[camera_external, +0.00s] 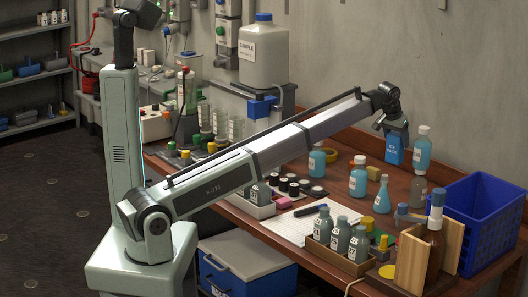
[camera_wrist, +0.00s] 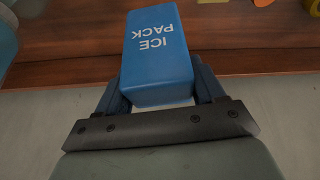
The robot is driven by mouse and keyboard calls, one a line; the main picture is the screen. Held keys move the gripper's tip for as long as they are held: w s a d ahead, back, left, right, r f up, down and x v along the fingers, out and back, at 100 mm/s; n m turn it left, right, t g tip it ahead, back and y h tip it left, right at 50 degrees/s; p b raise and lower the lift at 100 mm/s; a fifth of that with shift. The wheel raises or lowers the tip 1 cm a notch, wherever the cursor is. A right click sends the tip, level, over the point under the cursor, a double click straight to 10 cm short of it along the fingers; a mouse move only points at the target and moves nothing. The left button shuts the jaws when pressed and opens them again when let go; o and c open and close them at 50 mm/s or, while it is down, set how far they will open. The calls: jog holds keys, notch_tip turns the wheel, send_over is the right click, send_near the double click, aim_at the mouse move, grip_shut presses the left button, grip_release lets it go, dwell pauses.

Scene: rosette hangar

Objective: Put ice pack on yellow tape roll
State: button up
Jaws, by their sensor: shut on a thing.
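The blue ice pack (camera_external: 394,151), lettered "ICE PACK", hangs upright in my gripper (camera_external: 394,133), above the back of the wooden bench. My gripper is shut on it; in the wrist view the ice pack (camera_wrist: 158,50) sits between the two blue fingers (camera_wrist: 160,88). A yellow ring that looks like the tape roll (camera_external: 332,155) lies on the bench near the wall, left of the ice pack and partly hidden by a bottle.
Blue bottles stand close around the ring and the ice pack: one at left (camera_external: 317,161), one below (camera_external: 358,177), one right (camera_external: 422,150). A blue crate (camera_external: 485,215) is at the right end. A box of grey bottles (camera_external: 335,262) stands in front.

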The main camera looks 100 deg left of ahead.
jog(key=s+a+r+n+g, duration=0.1)
jog(key=s+a+r+n, duration=0.2)
jog(key=s+a, duration=2.25)
notch_tip(320, 180, down, 10)
jog(key=shift+s+d+m+y, duration=0.15)
jog(key=shift+d+m+y, duration=0.05)
jog(key=shift+m+y, duration=0.1)
jog(key=shift+f, duration=0.2)
jog(key=o, duration=1.2)
jog(key=shift+o, duration=0.2)
jog(key=v, duration=1.2)
jog(key=shift+r, duration=0.15)
jog(key=shift+s, duration=0.1)
